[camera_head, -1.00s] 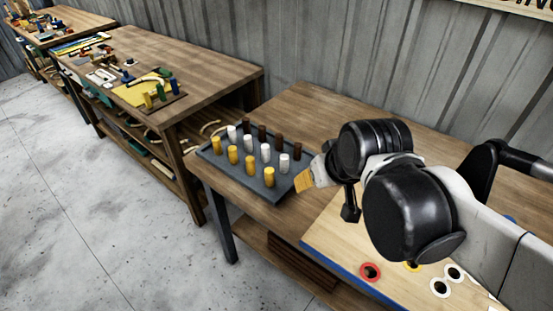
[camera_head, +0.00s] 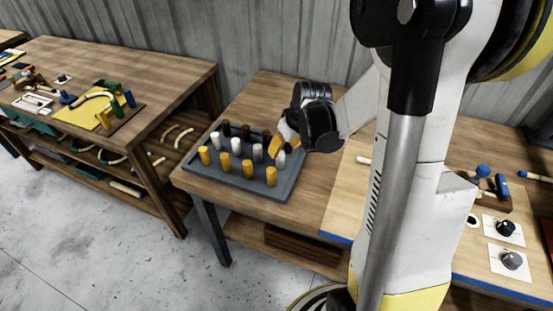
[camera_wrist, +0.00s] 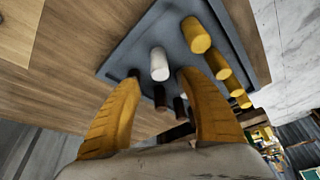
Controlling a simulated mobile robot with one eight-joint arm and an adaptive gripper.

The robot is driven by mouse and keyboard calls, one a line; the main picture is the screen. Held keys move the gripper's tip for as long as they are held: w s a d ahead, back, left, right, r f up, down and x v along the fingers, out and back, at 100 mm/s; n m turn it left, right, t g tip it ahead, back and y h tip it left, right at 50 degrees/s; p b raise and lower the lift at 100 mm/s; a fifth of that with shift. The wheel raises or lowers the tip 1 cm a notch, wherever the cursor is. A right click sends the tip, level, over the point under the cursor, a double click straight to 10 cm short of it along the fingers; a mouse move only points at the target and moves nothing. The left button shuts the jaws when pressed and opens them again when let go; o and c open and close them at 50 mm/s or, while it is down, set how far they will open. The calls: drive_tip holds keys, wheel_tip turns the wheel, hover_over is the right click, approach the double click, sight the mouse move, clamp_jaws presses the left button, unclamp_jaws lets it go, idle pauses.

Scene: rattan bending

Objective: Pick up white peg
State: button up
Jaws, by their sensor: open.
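A white peg (camera_wrist: 159,64) stands in the grey tray (camera_wrist: 128,57), between and just beyond my fingertips in the wrist view. In the head view this looks like the white peg (camera_head: 281,159) at the right end of the middle row, partly beside my fingers. My gripper (camera_wrist: 160,77) has its two orange fingers spread with nothing visibly held between them. In the head view my gripper (camera_head: 276,146) is low over the right end of the tray (camera_head: 222,177). Contact with the peg cannot be told.
Yellow pegs (camera_head: 248,168) stand in the tray's front row, other white pegs (camera_head: 236,145) in the middle, and dark brown pegs (camera_head: 245,131) behind. A wooden board (camera_head: 341,209) lies to the right. Another workbench (camera_head: 175,85) stands at left.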

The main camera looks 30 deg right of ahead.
sight(282, 154)
drive_tip(key=b+x, duration=0.1)
drive_tip(key=x, duration=0.2)
drive_tip(key=b+x, duration=0.1)
drive_tip(key=x, duration=0.1)
drive_tip(key=shift+s+f+b, duration=0.1)
drive_tip(key=shift+f+b, duration=0.2)
drive_tip(key=shift+f, duration=0.15)
drive_tip(key=c, duration=1.1)
